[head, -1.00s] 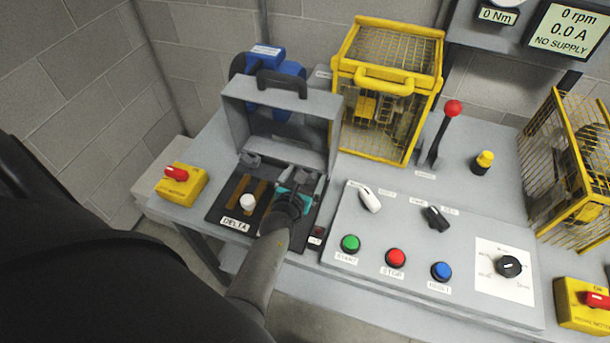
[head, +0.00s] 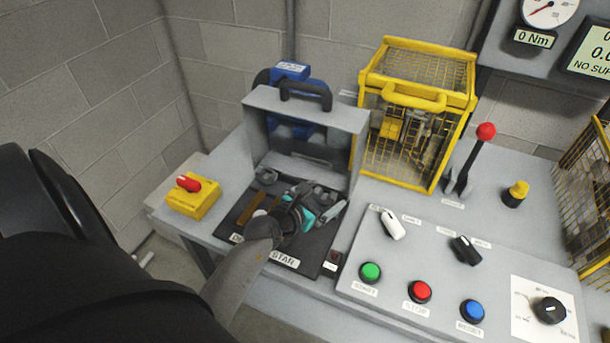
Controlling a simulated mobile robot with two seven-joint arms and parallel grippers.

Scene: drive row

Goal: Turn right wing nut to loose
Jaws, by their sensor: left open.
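My left arm comes in from the left, and its dark gripper (head: 312,203) is over the right part of the open terminal box (head: 230,222). Its fingers are open, pointing away from me, with teal and grey parts showing around them. A right wing nut cannot be clearly told apart there; the gripper and wrist cover much of that area. Brass-coloured link bars (head: 240,208) lie at the left of the box, and a white knob (head: 260,213) is partly hidden by my wrist. My right gripper is not in view.
The box's raised grey lid (head: 350,122) stands behind the gripper. A yellow switch box (head: 192,200) with a red handle is at left. A yellow cage (head: 465,72), red-knobbed lever (head: 486,131) and button panel (head: 395,283) lie to the right.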

